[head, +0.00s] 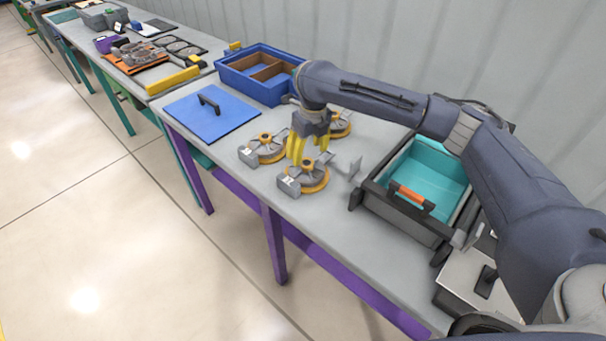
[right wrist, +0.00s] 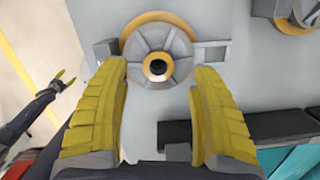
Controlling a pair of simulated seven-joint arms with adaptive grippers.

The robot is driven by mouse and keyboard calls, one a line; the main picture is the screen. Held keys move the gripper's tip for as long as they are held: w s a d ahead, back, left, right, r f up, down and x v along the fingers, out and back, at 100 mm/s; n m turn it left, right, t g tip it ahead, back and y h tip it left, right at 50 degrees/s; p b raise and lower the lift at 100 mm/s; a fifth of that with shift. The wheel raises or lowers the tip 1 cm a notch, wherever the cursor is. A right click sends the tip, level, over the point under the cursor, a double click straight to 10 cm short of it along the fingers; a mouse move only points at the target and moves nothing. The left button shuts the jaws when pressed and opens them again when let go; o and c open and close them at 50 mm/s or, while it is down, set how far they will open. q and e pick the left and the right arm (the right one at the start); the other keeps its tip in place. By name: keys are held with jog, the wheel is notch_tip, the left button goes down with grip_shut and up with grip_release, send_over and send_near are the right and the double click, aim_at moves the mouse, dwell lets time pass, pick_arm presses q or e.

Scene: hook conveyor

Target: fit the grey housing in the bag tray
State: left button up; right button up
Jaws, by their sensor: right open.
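Three round grey housings with yellow rims lie on the grey table in the head view: a left one (head: 262,150), a front one (head: 308,178) and a back one (head: 341,126). My right gripper (head: 305,152) is open and points down among them. In the right wrist view, its yellow fingers (right wrist: 172,115) are spread wide, with one grey housing (right wrist: 178,62) beyond the tips and nothing held. My left gripper (right wrist: 61,80) shows small at the left of that view, with its fingers apart and empty. I cannot tell which container is the bag tray.
A teal-lined grey bin (head: 387,218) with an orange handle stands right of the housings. A blue box (head: 238,82) with brown dividers stands at the back. A blue panel (head: 218,125) with a black handle lies left. Bare table lies along the front edge.

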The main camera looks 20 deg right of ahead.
aim_at(306, 162)
jog(key=shift+w+a+f, duration=0.1)
jog(key=shift+f, duration=2.35)
grip_shut()
